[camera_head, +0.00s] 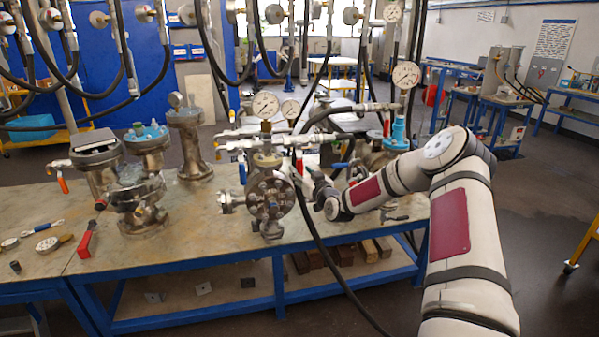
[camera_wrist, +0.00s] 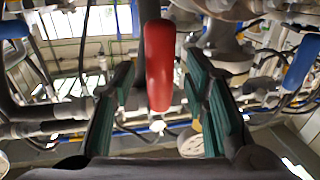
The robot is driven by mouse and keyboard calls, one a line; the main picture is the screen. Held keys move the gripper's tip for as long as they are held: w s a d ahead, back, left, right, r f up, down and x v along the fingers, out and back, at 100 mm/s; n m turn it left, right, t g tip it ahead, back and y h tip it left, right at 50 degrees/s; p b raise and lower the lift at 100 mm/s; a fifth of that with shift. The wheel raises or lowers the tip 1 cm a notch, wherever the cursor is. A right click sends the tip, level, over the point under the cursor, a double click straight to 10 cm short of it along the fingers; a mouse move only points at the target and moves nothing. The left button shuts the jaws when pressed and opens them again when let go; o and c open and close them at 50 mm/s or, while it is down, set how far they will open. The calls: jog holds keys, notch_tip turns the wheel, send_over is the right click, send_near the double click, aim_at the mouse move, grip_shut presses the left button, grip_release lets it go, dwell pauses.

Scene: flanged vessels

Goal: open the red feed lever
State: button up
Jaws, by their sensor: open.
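The red feed lever (camera_wrist: 159,65) hangs down in the middle of the wrist view, its rounded end low. My gripper (camera_wrist: 160,88) is open, with one green-padded finger on each side of the lever. Gaps show between the lever and both pads; I cannot tell how deep it sits between them. In the head view the red lever (camera_head: 299,166) is a small upright patch beside the flanged vessel (camera_head: 269,195) with gauges on top. My gripper there is small and partly lost among the pipes and a black hose.
Pipes and gauges crowd around the vessel. Other vessels (camera_head: 140,190) stand on the bench (camera_head: 190,235) to the left. Black hoses hang above.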

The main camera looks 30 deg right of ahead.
jog(key=shift+w, duration=0.9)
grip_shut()
jog(key=shift+d, duration=0.2)
jog(key=shift+s+d+r+n+g+h+b, duration=0.4)
jog(key=shift+d+r+n+b, duration=0.75)
jog(key=shift+n, duration=1.5)
jog(key=shift+s+d+r+n+g+h+b, duration=0.35)
jog(key=shift+d+r+n+g+h+b, duration=0.35)
jog(key=shift+d+r+n, duration=1.45)
jog(key=shift+s+d+r+n+g+h+b, duration=0.45)
jog(key=shift+r+n+b, duration=0.55)
jog(key=shift+n, duration=2.2)
jog(key=shift+w, duration=0.1)
grip_release()
jog(key=shift+f, duration=0.1)
